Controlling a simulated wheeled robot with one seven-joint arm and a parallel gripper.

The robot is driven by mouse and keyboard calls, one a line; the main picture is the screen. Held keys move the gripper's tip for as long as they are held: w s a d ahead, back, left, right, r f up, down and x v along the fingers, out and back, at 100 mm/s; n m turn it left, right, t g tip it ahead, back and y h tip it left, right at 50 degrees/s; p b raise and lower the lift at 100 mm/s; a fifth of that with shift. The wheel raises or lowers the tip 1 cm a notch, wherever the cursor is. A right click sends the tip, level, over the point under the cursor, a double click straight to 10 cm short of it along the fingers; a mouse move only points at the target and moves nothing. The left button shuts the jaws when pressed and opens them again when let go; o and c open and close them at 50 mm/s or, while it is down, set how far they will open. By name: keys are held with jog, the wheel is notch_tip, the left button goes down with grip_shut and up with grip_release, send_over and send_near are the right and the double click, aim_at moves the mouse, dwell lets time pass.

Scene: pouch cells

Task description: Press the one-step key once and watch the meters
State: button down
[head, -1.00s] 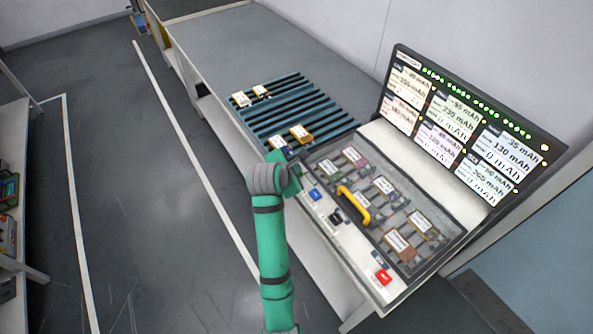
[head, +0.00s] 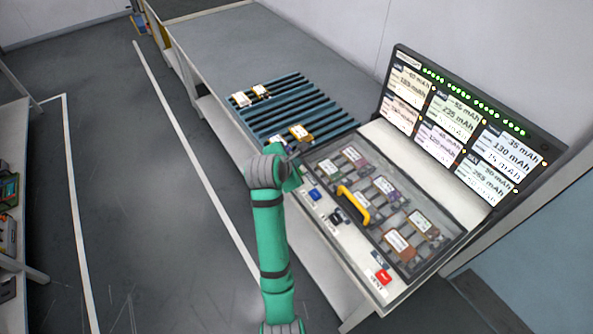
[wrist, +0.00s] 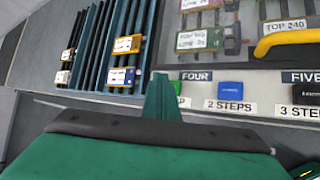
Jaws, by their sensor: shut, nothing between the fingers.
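In the wrist view my gripper (wrist: 161,96) is shut and empty. Its green fingers reach over the panel's front strip, left of the blue 2 STEPS key (wrist: 230,89). A sliver of a green key (wrist: 183,101) shows just right of the fingers, its label partly hidden; whether the fingers touch it I cannot tell. The black 3 STEPS key (wrist: 306,93) is further right. In the head view my green arm reaches the panel's left end; the blue key (head: 314,194) is beside it. The meter screen (head: 460,125) shows six panels with small mAh readings and green lamps.
A yellow handle (head: 353,205) crosses the clear-covered bay of pouch cells. A red key (head: 383,277) is at the near end. A slotted blue rack (head: 270,115) with several cells lies left of the panel. The bench behind it is clear.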

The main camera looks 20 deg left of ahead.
jog(key=shift+r, duration=2.05)
